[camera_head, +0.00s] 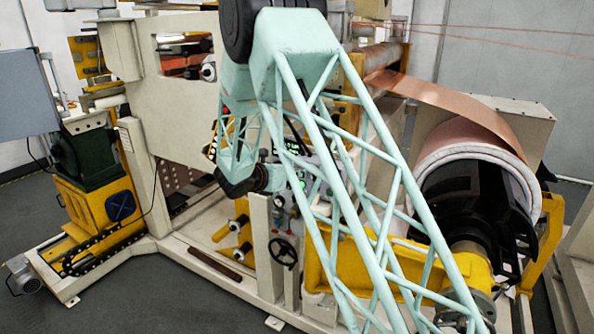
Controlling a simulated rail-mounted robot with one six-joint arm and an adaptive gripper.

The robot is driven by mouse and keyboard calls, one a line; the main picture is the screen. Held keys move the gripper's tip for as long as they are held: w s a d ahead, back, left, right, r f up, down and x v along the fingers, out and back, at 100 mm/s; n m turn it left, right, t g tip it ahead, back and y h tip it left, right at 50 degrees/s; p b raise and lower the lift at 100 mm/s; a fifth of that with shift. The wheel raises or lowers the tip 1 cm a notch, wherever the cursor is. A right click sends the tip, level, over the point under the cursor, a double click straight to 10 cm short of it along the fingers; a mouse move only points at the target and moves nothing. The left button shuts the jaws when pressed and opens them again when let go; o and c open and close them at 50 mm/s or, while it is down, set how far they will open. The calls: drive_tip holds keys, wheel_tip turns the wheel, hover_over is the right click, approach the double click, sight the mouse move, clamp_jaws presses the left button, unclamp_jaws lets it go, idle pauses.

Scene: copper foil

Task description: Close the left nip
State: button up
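My teal truss arm crosses the middle of the view and bends down to a dark wrist in front of the machine. My gripper (274,179) is at the end of that wrist, close to a small grey control panel (322,172) with green lights. The arm's truss bars cover part of the panel and the gripper's fingers, so I cannot see whether they are open or touch anything. I cannot make out the left nip itself or its control with certainty.
A copper foil web (455,104) runs from a roller onto a large roll (478,150) at the right. A black handwheel (283,253) and yellow-ended rods (240,232) sit below the panel. A green gearbox (90,152) stands at the left. The front-left floor is mostly clear.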

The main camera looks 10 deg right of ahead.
drive_tip(key=shift+w+a+n+g+h+p, duration=0.15)
drive_tip(key=shift+n+g+h+p, duration=0.55)
drive_tip(key=shift+n+p, duration=0.8)
drive_tip(key=o, duration=0.5)
drive_tip(key=shift+f+v, duration=0.15)
drive_tip(key=shift+v, duration=2.85)
drive_tip(key=shift+f+v, duration=0.15)
drive_tip(key=shift+v, duration=2.85)
